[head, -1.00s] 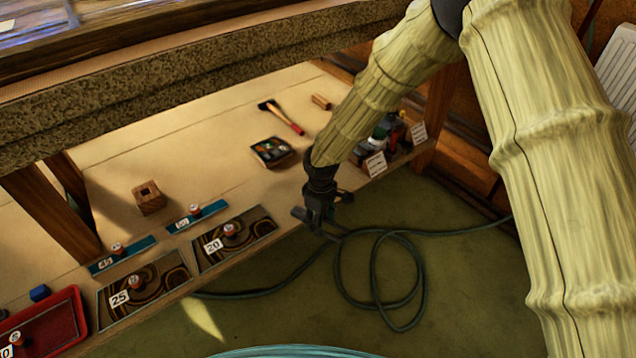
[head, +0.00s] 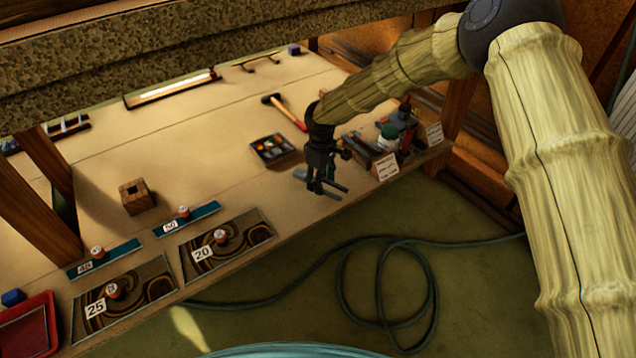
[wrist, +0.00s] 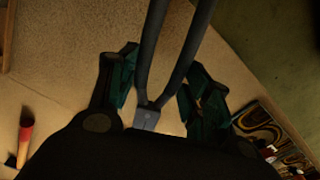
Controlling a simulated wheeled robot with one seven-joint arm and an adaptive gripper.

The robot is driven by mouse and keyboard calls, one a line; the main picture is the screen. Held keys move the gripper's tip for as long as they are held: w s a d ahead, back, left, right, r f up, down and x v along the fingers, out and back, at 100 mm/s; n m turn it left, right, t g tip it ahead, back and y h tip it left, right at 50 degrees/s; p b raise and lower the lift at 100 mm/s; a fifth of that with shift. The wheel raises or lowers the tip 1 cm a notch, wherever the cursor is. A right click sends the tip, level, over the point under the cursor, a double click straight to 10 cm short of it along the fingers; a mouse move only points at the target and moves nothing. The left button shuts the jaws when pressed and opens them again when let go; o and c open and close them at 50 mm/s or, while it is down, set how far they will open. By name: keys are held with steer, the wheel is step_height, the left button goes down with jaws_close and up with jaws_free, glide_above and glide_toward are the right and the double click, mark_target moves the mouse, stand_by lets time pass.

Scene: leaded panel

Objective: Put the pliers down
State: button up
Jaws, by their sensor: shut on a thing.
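My gripper (head: 316,188) is over the front part of the low wooden shelf (head: 240,170), near its front edge, and points down. It is shut on the pliers (head: 333,186), whose dark handles stick out to the right in the head view. In the wrist view, the pliers (wrist: 147,115) lie between the two fingers of my gripper (wrist: 163,92), with two long grey handles running toward the top. The pliers look close to the shelf board, but I cannot tell whether they touch it.
A tray of small coloured pieces (head: 273,149) and a red-handled hammer (head: 288,112) lie behind. Patterned panel 20 (head: 228,244) is at left. A hose (head: 345,285) lies on the floor.

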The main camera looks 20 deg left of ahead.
steer(key=shift+w+a+f+b, duration=0.1)
steer(key=shift+w+a+b, duration=0.25)
steer(key=shift+w, duration=0.35)
steer(key=shift+w+a+f+b, duration=0.1)
steer(key=shift+w+a+b, duration=0.2)
steer(key=shift+w, duration=0.35)
steer(key=shift+w+a+f+b, duration=0.1)
steer(key=shift+w+a+b, duration=0.1)
steer(key=shift+w+a, duration=0.35)
steer(key=f+b, duration=0.2)
steer(key=f, duration=0.1)
steer(key=shift+w+d+f+b, duration=0.15)
steer(key=shift+w+f+b, duration=0.1)
steer(key=shift+b, duration=0.15)
steer(key=shift+r, duration=0.1)
steer(key=shift+s, duration=0.1)
steer(key=o, duration=1.2)
steer(key=shift+c, duration=0.2)
step_height(320, 180, up, 8)
steer(key=p, duration=0.4)
steer(key=shift+f, duration=0.25)
